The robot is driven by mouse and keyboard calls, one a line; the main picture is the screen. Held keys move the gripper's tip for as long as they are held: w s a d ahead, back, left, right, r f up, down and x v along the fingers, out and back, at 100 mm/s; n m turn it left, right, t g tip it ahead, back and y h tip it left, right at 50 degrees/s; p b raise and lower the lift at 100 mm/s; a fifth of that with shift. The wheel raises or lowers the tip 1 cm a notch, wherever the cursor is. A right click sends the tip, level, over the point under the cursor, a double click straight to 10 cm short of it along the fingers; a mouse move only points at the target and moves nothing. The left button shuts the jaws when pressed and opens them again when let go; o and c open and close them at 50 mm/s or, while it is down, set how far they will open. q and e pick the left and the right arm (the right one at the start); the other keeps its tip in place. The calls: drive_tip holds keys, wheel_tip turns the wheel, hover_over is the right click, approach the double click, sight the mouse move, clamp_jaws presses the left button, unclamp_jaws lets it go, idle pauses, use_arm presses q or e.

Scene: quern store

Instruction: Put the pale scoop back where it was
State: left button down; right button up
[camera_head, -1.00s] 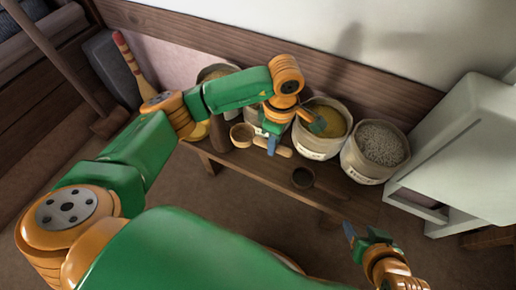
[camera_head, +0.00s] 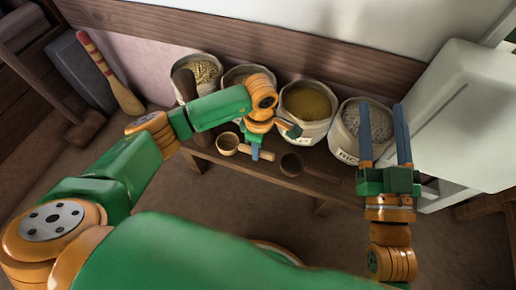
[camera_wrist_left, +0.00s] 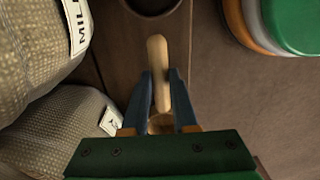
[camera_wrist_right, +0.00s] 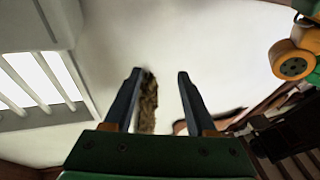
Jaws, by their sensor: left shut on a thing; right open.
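The pale scoop (camera_head: 228,143) is at the bench's front edge, its round bowl to the left and its handle to the right. My left gripper (camera_head: 256,151) is shut on its handle. In the left wrist view the handle (camera_wrist_left: 157,50) passes between the fingertips (camera_wrist_left: 160,78), and the bowl is mostly hidden by the gripper. I cannot tell whether the scoop touches the bench. A dark round cup or scoop (camera_head: 292,165) lies on the bench to its right. My right gripper (camera_head: 384,138) is open and empty, its fingers pointing up in front of the rightmost sack.
Open sacks stand along the bench (camera_head: 330,178): one with grain (camera_head: 204,72), one partly hidden by my left arm, one with yellow meal (camera_head: 307,103) and one with pale grains (camera_head: 374,121). A pale cabinet (camera_head: 458,120) stands at right. The floor in front is clear.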

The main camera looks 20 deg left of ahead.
drive_tip(key=shift+r, duration=0.2)
use_arm(q)
drive_tip(key=shift+f, duration=0.1)
use_arm(e)
drive_tip(key=shift+s+r, duration=0.1)
drive_tip(key=shift+s+r+t, duration=0.1)
drive_tip(key=shift+r+t, duration=0.2)
drive_tip(key=shift+t, duration=0.1)
use_arm(q)
drive_tip(key=shift+f, duration=0.1)
use_arm(e)
drive_tip(key=shift+s+a+r, duration=0.1)
drive_tip(key=shift+r, duration=0.05)
use_arm(q)
drive_tip(key=c, duration=0.7)
unclamp_jaws()
use_arm(e)
drive_tip(key=shift+r, duration=0.15)
